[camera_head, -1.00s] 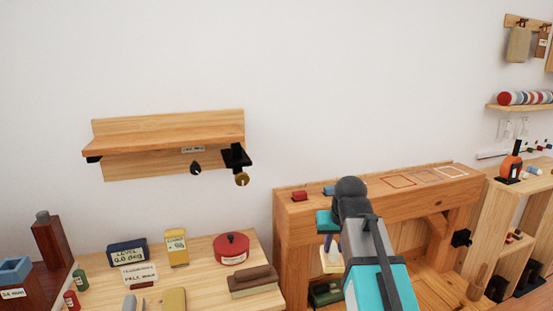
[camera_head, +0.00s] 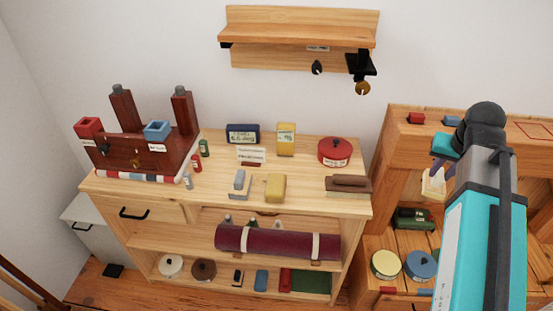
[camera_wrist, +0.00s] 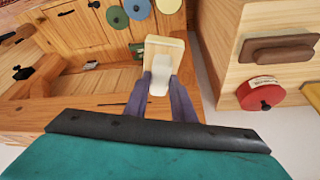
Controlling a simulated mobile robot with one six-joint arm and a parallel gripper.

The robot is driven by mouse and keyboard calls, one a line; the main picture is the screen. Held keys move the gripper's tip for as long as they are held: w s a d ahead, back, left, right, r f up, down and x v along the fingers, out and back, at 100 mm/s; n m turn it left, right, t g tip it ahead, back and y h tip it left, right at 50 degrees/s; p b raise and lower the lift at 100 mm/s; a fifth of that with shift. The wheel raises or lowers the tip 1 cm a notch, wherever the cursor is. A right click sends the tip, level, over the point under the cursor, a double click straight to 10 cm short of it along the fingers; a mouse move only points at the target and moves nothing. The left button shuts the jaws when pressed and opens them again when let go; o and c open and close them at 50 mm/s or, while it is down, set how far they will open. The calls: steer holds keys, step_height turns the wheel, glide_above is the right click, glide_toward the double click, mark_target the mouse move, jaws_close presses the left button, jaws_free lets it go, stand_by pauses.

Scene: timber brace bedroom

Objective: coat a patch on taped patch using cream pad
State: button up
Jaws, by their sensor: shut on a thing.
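My gripper (camera_head: 440,172) is shut on the cream pad (camera_head: 433,184), a small pale block partly hidden by my arm in the head view. In the wrist view my gripper (camera_wrist: 159,85) has its two purple-grey fingers on either side of the cream pad (camera_wrist: 165,48), which has a whitish part facing the camera. The pad is held in front of the wooden bench frame, apart from its top. An orange outlined patch (camera_head: 535,131) lies on the bench top at the right edge. I cannot tell whether it is the taped patch.
A wooden dresser (camera_head: 330,203) holds a red round tin (camera_head: 334,152), a brown-handled block (camera_head: 348,186), a yellow block (camera_head: 275,188) and several small items. A wall shelf (camera_head: 300,40) hangs above. Yellow (camera_head: 385,265) and blue (camera_head: 421,266) round tins stand low beside my arm.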

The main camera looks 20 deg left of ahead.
mark_target(434, 198)
steer(key=s+f, duration=0.2)
steer(key=f, duration=0.1)
steer(key=s+f, duration=0.3)
stand_by(0.5)
